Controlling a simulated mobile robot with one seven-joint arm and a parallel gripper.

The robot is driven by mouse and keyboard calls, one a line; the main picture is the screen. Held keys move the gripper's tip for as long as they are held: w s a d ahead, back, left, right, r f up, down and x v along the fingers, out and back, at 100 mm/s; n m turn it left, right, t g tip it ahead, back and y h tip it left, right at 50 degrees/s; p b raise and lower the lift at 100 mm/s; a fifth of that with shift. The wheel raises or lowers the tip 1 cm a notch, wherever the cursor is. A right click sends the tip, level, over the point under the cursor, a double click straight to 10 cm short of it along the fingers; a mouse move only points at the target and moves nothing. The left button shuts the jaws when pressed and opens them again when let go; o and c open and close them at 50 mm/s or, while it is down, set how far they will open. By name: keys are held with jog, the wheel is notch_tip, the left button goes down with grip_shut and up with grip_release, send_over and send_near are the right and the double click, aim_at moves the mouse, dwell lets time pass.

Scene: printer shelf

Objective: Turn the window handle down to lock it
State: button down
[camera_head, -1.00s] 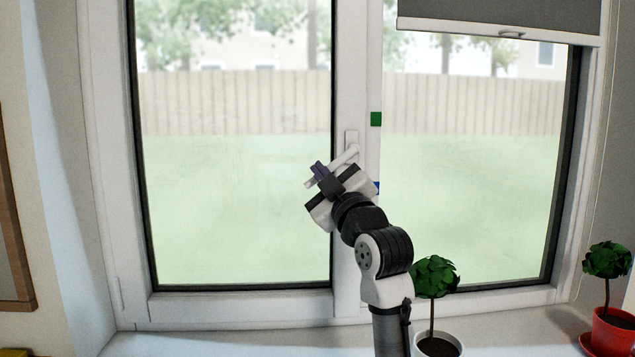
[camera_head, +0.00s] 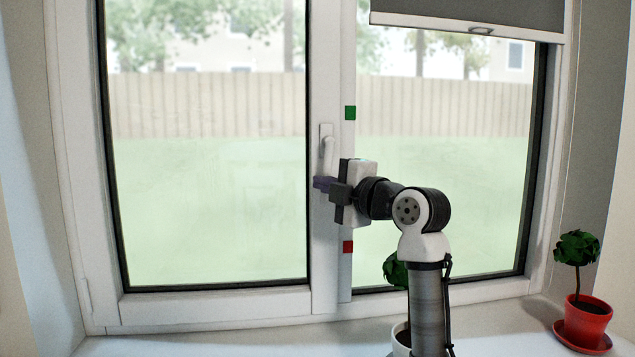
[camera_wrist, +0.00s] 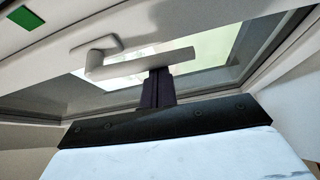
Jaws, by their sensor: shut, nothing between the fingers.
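The white window handle (camera_head: 328,155) is on the middle frame of the window. Its grip points almost straight down from its base plate (camera_head: 326,130) in the head view. In the wrist view the handle (camera_wrist: 140,62) runs to the right from its pivot. My gripper (camera_head: 323,183) is at the handle's lower end, coming from the right, with its dark purple fingers shut and empty. In the wrist view the shut fingers (camera_wrist: 155,88) reach up to the handle's edge. I cannot tell whether they touch it. The gripper hides the handle's tip in the head view.
A green square (camera_head: 350,113) and a red square (camera_head: 348,247) are on the middle frame. A grey blind (camera_head: 470,14) hangs at top right. A potted plant (camera_head: 396,270) stands behind my arm, and another in a red pot (camera_head: 588,315) stands right on the sill.

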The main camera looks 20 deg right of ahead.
jog(key=shift+s+d, duration=0.1)
jog(key=shift+d, duration=0.25)
dwell(0.3)
